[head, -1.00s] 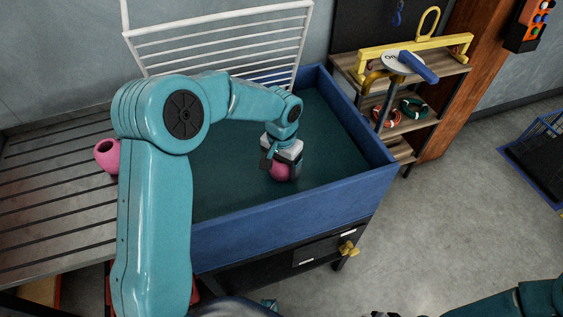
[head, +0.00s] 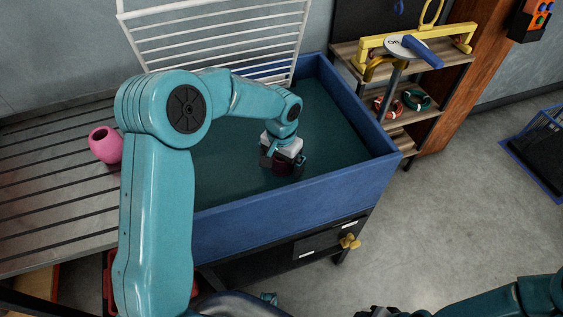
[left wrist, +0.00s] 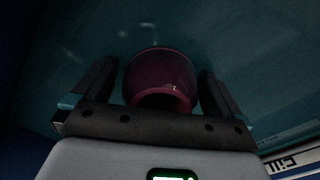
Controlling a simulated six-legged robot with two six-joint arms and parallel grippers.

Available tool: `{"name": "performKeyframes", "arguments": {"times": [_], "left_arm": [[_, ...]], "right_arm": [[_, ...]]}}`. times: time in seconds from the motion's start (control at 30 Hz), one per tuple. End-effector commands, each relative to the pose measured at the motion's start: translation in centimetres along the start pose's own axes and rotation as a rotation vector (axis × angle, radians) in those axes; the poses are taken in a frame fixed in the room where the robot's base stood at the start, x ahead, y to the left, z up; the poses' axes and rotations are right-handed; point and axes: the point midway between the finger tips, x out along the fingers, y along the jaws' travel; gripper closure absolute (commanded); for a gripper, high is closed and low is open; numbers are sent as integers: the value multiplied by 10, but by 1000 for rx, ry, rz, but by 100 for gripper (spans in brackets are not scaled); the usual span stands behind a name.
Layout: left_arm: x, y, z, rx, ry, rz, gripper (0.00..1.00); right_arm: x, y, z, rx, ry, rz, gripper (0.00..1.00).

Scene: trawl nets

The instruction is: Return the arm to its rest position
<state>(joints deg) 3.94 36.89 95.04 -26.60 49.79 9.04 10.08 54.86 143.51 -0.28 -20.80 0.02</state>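My left gripper (head: 281,165) is low inside the blue-walled tub (head: 300,209). A dark pink, rounded float with an opening (left wrist: 160,78) lies between its fingers in the left wrist view. The fingers stand apart on either side of the float, with narrow dark gaps visible. In the head view the float is mostly hidden by the gripper and in shadow. My right gripper (head: 378,312) is barely visible at the bottom edge, cut off by the frame.
A second pink float (head: 105,145) sits on the slatted table (head: 60,195) left of the tub. A white rack (head: 215,35) stands behind the tub. A shelf (head: 440,60) with a yellow bar stands right.

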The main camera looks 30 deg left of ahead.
Motion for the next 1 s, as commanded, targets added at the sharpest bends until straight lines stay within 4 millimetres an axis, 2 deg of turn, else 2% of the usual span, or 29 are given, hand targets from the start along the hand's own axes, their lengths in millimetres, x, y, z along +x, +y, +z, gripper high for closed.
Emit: {"name": "performKeyframes", "arguments": {"times": [0.47,0.53,1.0], "left_arm": [[0,0,0,0,0,0,0],[-6,0,0,0,1,0,0],[-122,0,0,0,2,0,0]], "right_arm": [[0,0,0,0,0,0,57],[-4,-2,0,0,0,0,57],[-83,-30,2,0,0,0,57]]}}
